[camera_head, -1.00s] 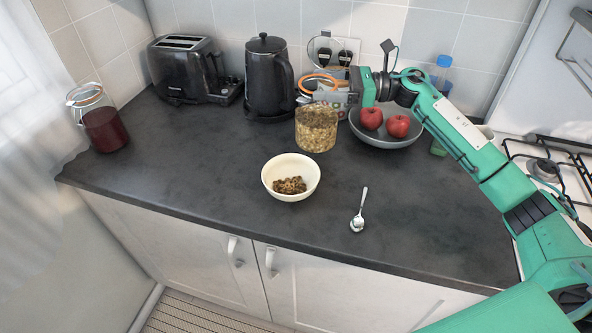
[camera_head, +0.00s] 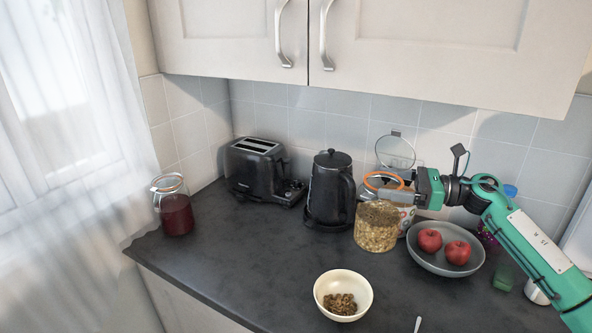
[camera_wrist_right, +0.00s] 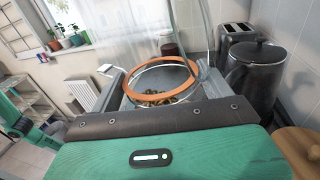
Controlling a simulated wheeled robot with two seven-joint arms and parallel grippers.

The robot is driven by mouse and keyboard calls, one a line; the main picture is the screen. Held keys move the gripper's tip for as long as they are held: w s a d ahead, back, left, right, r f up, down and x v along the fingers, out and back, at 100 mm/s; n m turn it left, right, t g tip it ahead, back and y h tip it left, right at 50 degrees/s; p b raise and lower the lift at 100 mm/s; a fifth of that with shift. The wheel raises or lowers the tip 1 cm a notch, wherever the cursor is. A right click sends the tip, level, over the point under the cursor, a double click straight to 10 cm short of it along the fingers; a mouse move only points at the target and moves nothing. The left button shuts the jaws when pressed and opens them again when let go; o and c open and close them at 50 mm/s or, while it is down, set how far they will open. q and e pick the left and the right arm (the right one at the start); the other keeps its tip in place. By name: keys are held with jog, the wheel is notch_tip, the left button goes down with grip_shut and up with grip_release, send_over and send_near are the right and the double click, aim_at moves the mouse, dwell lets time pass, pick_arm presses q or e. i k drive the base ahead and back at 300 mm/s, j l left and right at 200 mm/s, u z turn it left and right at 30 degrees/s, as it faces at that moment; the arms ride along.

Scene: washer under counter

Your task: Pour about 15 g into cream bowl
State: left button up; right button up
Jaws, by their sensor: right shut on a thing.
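The cream bowl (camera_head: 319,291) stands upright on the dark counter and holds a small heap of brown cereal (camera_head: 340,303). A clear glass jar (camera_head: 376,229) with an orange seal ring and a raised glass lid stands upright behind the bowl, a little to its right. In the right wrist view, the jar's open mouth with the orange ring (camera_wrist_right: 160,65) lies between the fingers. I cannot tell whether the jar touches the counter.
A black kettle (camera_head: 330,190) stands close left of the jar, with a toaster (camera_head: 256,170) beyond it. A grey bowl (camera_head: 431,262) with two apples stands to the right. A red-filled jar (camera_head: 176,214) is at the far left. The counter left of the cream bowl is clear.

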aim_at(342, 281)
jog(key=i+j, duration=0.15)
jog(key=j, duration=0.2)
jog(key=i+j, duration=0.15)
jog(key=j, duration=0.2)
jog(key=i+j, duration=0.15)
jog(key=j, duration=0.2)
jog(key=i+j, duration=0.2)
jog(key=j, duration=0.15)
jog(key=j+z, duration=0.15)
jog(key=z, duration=1.05)
